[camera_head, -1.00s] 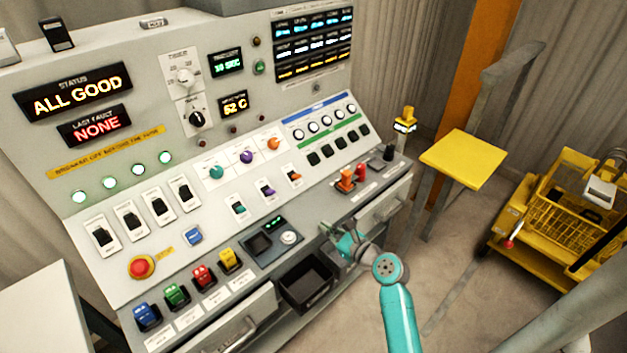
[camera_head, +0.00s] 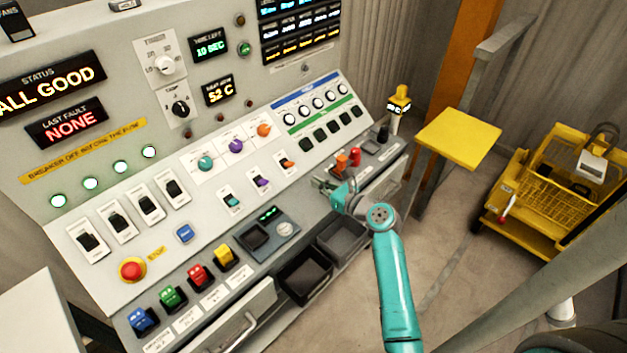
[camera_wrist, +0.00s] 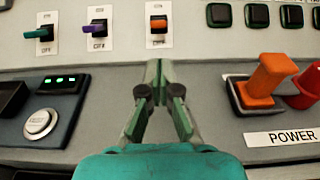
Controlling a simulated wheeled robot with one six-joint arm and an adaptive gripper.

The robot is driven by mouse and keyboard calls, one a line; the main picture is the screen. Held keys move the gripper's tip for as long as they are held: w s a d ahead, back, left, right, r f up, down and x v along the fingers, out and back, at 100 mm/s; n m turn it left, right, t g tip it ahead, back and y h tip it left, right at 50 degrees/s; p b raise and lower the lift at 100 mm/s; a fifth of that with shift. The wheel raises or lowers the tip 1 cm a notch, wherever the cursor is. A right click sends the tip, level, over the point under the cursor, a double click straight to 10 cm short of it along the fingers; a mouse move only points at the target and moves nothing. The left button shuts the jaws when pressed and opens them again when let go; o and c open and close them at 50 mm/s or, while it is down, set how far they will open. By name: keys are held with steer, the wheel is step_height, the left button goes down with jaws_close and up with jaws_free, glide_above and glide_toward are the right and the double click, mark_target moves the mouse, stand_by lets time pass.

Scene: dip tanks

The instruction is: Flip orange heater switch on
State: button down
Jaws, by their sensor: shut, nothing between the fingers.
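The orange heater switch (camera_head: 286,163) is a small toggle on a white plate, at the right end of a row with a teal switch (camera_head: 231,201) and a purple switch (camera_head: 260,181). In the wrist view the orange switch (camera_wrist: 158,24) shows near the top, with "OFF" printed below it. My gripper (camera_wrist: 158,66) is shut and empty; its tips point toward the panel just below the orange switch, apart from it. In the head view my gripper (camera_head: 321,184) is low and to the right of the switch, partly hidden by my wrist.
An orange power lever (camera_wrist: 266,80) and a red lever (camera_wrist: 306,86) stand just right of my gripper. A display with a round silver button (camera_wrist: 40,123) lies to the left. Open dark bins (camera_head: 305,275) sit below. Orange and purple knobs (camera_head: 264,130) are above.

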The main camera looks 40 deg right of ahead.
mark_target(289, 164)
steer(key=w, duration=0.2)
steer(key=w+f, duration=0.1)
steer(key=w, duration=0.5)
steer(key=shift+w+a+f, duration=0.15)
steer(key=shift+a+f, duration=0.05)
steer(key=shift+f, duration=0.05)
